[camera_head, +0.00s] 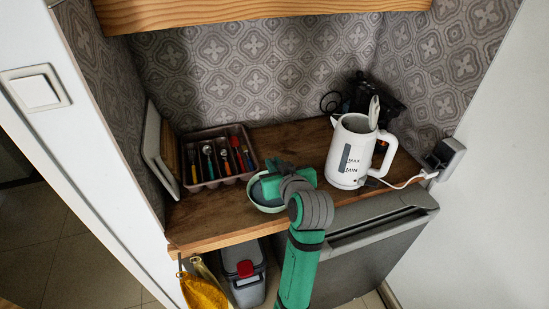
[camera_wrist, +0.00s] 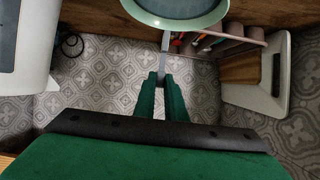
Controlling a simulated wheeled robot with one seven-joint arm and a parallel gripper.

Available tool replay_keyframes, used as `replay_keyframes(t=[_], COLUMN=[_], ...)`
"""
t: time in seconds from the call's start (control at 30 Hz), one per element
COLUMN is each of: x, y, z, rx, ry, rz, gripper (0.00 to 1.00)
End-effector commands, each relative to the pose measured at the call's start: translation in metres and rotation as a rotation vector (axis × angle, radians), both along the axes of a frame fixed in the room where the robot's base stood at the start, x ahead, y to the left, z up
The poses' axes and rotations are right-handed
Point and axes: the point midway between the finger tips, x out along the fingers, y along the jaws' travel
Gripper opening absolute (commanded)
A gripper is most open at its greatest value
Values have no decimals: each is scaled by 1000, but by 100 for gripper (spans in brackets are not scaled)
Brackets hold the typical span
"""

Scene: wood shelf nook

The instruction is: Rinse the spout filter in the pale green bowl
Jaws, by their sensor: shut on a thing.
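The pale green bowl (camera_head: 262,208) sits on the wooden counter, left of the white kettle (camera_head: 348,150), whose lid stands open. My gripper (camera_head: 270,186) is at the bowl, and its green body hides part of it in the head view. In the wrist view the bowl (camera_wrist: 214,19) is at the top, with a grey inside. My fingers (camera_wrist: 162,80) are shut on a thin grey piece, apparently the handle of the spout filter (camera_wrist: 165,42), which reaches to the bowl's rim. The filter's far end cannot be made out. The kettle (camera_wrist: 24,48) also shows at left there.
A cutlery tray (camera_head: 232,180) holds several coloured utensils left of the bowl. Boards (camera_head: 153,143) lean on the left wall. A black appliance (camera_head: 360,95) stands behind the kettle, whose white cord runs to a wall socket (camera_head: 444,155). A yellow cloth (camera_head: 203,292) hangs below the counter.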

Motion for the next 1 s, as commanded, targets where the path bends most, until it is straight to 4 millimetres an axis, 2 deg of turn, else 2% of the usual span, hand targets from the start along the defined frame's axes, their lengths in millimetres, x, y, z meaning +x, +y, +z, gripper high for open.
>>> replay_keyframes(t=[0.8,1.0], x=[0,0], y=[2,3], z=[-71,-83], rx=[0,-1], ry=[2,1], rz=[3,4], gripper=[0,0])
